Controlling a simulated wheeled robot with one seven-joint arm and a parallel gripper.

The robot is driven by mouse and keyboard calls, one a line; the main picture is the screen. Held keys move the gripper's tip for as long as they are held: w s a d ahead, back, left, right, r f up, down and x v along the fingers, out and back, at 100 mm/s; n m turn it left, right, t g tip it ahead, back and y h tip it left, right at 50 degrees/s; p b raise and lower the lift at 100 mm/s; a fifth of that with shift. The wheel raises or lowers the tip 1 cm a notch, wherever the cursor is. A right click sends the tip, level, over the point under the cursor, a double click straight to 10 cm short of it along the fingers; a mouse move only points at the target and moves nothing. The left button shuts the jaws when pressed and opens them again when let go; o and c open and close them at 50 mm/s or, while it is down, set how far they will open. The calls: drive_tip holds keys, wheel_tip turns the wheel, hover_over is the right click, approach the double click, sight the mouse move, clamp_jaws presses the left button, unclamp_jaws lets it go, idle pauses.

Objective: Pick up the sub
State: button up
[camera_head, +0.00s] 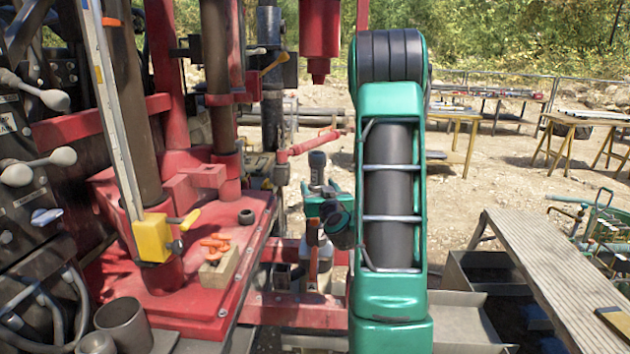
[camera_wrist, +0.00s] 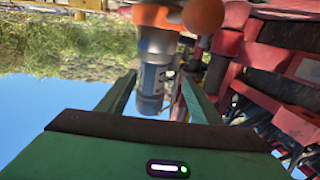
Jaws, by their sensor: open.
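A grey metal cylinder, which looks like the sub (camera_head: 317,162), stands upright beyond my arm, left of the middle of the head view. My green gripper (camera_head: 326,204) is in front of its lower part and partly hides it. In the upside-down wrist view, the sub (camera_wrist: 154,62) shows between the two green fingers of my gripper (camera_wrist: 157,82). The fingers are apart, with a gap visible at the left. I cannot tell whether the right finger touches the sub.
The red rig deck (camera_head: 190,295) with a yellow clamp (camera_head: 154,238) and a wooden block (camera_head: 219,268) with orange pieces lies left. A red horizontal arm (camera_head: 312,145) is close to the sub. A grated walkway (camera_head: 560,270) lies right. Yellow-legged tables (camera_head: 455,125) stand behind.

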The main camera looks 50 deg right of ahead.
sight(316, 181)
drive_tip(key=shift+d, duration=0.2)
drive_tip(key=shift+x, duration=0.8)
drive_tip(key=shift+w+d, duration=0.2)
drive_tip(key=shift+w, duration=0.3)
drive_tip(key=shift+x, duration=0.8)
drive_tip(key=x, duration=0.6)
drive_tip(key=shift+s+d+f, duration=0.2)
drive_tip(key=shift+d, duration=0.2)
drive_tip(key=shift+c, duration=0.3)
clamp_jaws()
drive_tip(key=shift+r, duration=0.1)
